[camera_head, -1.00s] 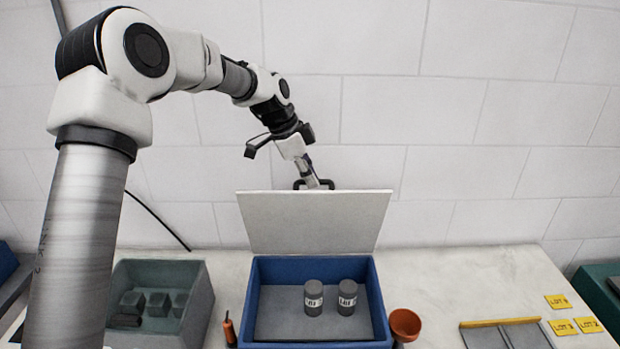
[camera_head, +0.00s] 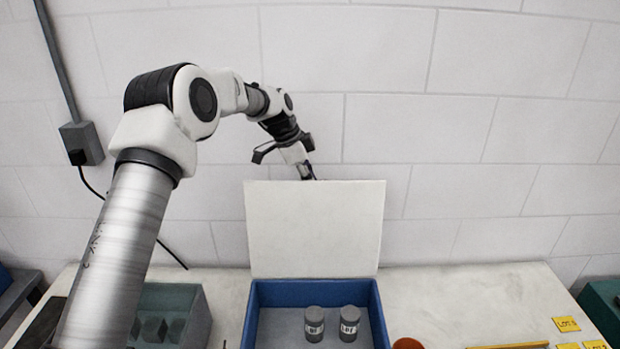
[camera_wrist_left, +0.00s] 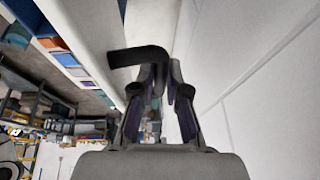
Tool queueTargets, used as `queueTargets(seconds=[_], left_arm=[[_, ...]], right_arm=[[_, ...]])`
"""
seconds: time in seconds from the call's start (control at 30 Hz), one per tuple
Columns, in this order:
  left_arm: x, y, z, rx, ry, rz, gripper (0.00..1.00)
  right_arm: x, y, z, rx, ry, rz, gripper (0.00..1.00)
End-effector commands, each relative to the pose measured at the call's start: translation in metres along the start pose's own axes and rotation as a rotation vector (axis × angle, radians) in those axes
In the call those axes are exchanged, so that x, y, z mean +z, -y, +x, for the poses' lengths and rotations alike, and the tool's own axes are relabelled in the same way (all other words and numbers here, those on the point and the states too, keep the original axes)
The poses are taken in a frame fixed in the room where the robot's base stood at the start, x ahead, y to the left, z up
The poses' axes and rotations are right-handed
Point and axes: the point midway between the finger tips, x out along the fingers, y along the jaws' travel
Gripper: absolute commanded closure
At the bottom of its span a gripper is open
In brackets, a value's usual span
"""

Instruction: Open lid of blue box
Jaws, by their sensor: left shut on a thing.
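The blue box (camera_head: 264,299) stands on the table with its white lid (camera_head: 315,230) swung up, standing about upright at the back of the box. Two grey labelled cylinders (camera_head: 315,322) stand inside the box. My left gripper (camera_head: 309,177) is behind the lid's top edge, its fingertips partly hidden by the lid. In the left wrist view, the gripper (camera_wrist_left: 162,85) is shut on a black handle (camera_wrist_left: 140,56). My right gripper is out of view.
A grey-green bin (camera_head: 193,315) with dark blocks stands left of the box. A terracotta pot (camera_head: 407,343) is to the right. Yellow lot labels (camera_head: 567,324) lie at the far right. The wall (camera_head: 480,185) is close behind the lid.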

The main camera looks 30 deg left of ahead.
Motion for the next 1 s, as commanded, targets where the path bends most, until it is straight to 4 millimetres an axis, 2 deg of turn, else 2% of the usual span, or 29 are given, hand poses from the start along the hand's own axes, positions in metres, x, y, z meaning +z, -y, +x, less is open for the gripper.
queueTargets(seconds=[0.23,0.27,0.3,0.87,1.0], left_arm=[[0.002,0.002,0.002,-0.007,0.001,-0.003,1.0],[0.002,0.002,0.002,-0.008,0.001,-0.003,0.76],[0.002,0.002,0.002,-0.008,0.001,-0.003,0.62],[0.0,0.002,-0.001,-0.008,-0.001,-0.001,0.61],[-0.001,0.002,-0.01,-0.01,-0.003,0.0,0.61]], right_arm=[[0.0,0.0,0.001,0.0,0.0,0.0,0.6],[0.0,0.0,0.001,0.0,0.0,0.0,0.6],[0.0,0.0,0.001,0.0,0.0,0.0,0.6],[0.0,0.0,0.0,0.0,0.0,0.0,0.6],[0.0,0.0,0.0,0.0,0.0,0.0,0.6]])
